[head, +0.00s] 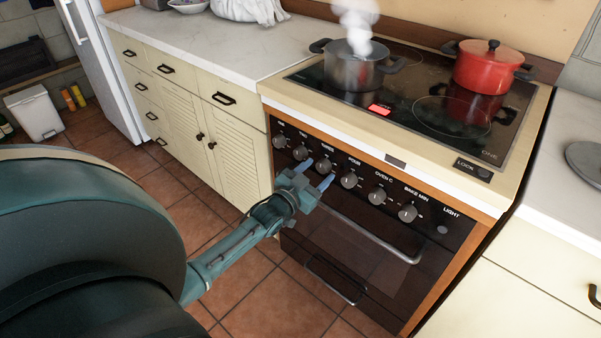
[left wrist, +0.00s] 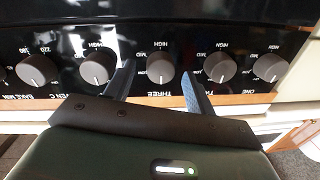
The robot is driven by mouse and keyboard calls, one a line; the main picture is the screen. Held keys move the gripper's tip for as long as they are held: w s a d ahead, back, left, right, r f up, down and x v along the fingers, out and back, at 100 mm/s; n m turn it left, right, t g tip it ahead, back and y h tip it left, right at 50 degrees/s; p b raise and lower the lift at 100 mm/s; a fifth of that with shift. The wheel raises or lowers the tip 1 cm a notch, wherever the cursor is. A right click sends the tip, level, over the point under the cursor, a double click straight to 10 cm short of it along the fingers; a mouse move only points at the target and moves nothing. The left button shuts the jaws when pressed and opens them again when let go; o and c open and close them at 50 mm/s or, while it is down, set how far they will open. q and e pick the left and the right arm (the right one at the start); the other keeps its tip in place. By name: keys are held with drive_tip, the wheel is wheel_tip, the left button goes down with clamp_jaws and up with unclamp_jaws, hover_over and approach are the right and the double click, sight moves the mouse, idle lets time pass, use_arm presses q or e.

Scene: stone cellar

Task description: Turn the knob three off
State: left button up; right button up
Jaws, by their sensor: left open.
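In the left wrist view, which is upside down, the grey round knob three (left wrist: 160,67) sits on the black panel beside the label "THREE". In the head view it shows in the row on the stove front (head: 324,166). My left gripper (head: 316,174) is open, reaching to the panel with its two blue fingers apart. In the left wrist view the fingers (left wrist: 159,76) lie on either side of knob three. I cannot tell whether they touch it. My right gripper is out of view.
Neighbouring knobs (left wrist: 220,66) stand close on both sides. A steaming grey pot (head: 352,74) and a red lidded pot (head: 483,68) stand on the black cooktop (head: 414,88), where a red display glows. The oven handle (head: 378,236) is below the knobs. A cream cabinet (head: 240,145) borders the stove.

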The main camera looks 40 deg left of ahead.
use_arm(q)
drive_tip(key=s+p, duration=0.1)
drive_tip(key=s, duration=1.1)
drive_tip(key=shift+a, duration=0.1)
